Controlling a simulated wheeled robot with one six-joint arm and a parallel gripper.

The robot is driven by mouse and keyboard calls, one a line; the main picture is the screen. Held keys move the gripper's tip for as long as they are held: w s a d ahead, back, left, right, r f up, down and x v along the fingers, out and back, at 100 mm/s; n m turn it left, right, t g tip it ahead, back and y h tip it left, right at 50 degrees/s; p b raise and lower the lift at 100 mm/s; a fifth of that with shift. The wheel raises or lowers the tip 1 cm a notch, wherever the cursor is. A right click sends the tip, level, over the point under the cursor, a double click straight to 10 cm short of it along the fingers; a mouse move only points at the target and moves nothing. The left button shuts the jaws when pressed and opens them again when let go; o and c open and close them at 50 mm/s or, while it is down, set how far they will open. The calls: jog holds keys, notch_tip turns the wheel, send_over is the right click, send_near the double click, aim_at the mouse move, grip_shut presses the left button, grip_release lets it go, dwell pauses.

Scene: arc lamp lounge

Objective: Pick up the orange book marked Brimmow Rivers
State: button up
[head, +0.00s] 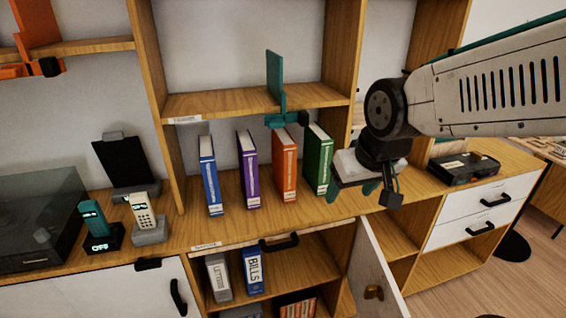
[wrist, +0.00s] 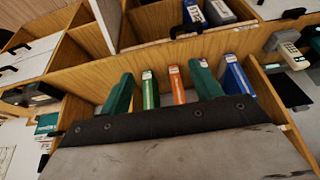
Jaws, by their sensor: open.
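The orange book (head: 285,168) stands upright on the middle shelf, third from the left in a row. Its spine has white lettering too small to read. A purple book (head: 247,170) is on its left and a green book (head: 319,160) on its right. My gripper (head: 353,189) is open and empty, in front and to the right of the green book. In the wrist view, my gripper (wrist: 162,78) has its two teal fingers spread, with the orange book (wrist: 177,84) and green book (wrist: 150,90) showing beyond and between them. The purple book is mostly hidden there.
A blue book (head: 210,175) stands at the row's left end. A teal bookend-like piece (head: 275,85) sits on the shelf above. Below, a cabinet door (head: 375,265) hangs open beside binders (head: 253,270). Phones (head: 147,215) stand at left.

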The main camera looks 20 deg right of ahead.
jog(key=w+a+f+t, duration=0.1)
jog(key=w+f+t, duration=0.2)
jog(key=w, duration=0.6)
jog(key=w+a+f+t, duration=0.1)
jog(key=w+f+t, duration=0.2)
jog(key=w, duration=0.6)
jog(key=t, duration=0.2)
send_near(289, 168)
jog(key=w, duration=0.3)
jog(key=w+f+t, duration=0.3)
jog(key=shift+f+t, duration=0.1)
jog(key=shift+t, duration=0.2)
jog(key=shift+w+f+t, duration=0.15)
jog(key=shift+f+t, duration=0.5)
jog(key=shift+t, duration=0.15)
jog(key=shift+w+d+r, duration=0.1)
jog(key=shift+w, duration=3.8)
jog(key=c, duration=1.4)
jog(key=shift+r, duration=0.15)
